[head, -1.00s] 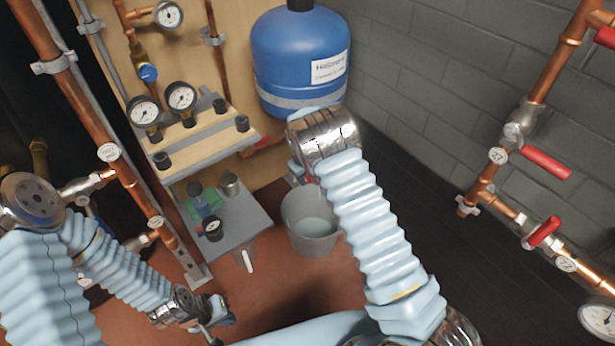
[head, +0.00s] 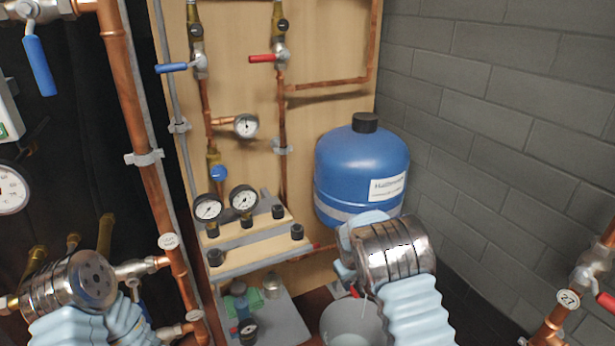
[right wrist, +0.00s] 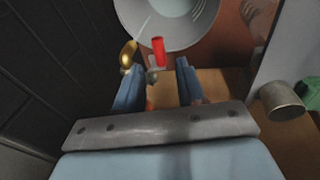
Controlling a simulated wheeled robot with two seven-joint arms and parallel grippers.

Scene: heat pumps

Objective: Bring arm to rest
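My right arm, with its silver wrist and pale blue ribbed sleeve, comes up from the bottom right of the head view. Its gripper (head: 347,280) hangs below the wrist, in front of the blue tank (head: 352,170) and above the grey bucket (head: 352,322). In the right wrist view the two blue fingers of this gripper (right wrist: 157,76) stand apart with a gap between them. A red valve handle (right wrist: 158,50) shows just beyond the gap; I cannot tell whether anything touches it. Part of my left arm is at the lower left of the head view; its gripper is out of view.
A wooden board (head: 335,115) carries copper pipes, valves and gauges. A grey shelf (head: 285,322) with small items stands left of the bucket. Copper pipes (head: 150,190) rise on the left. Another pipe valve (head: 590,275) is at the lower right, by the grey block wall (head: 500,110).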

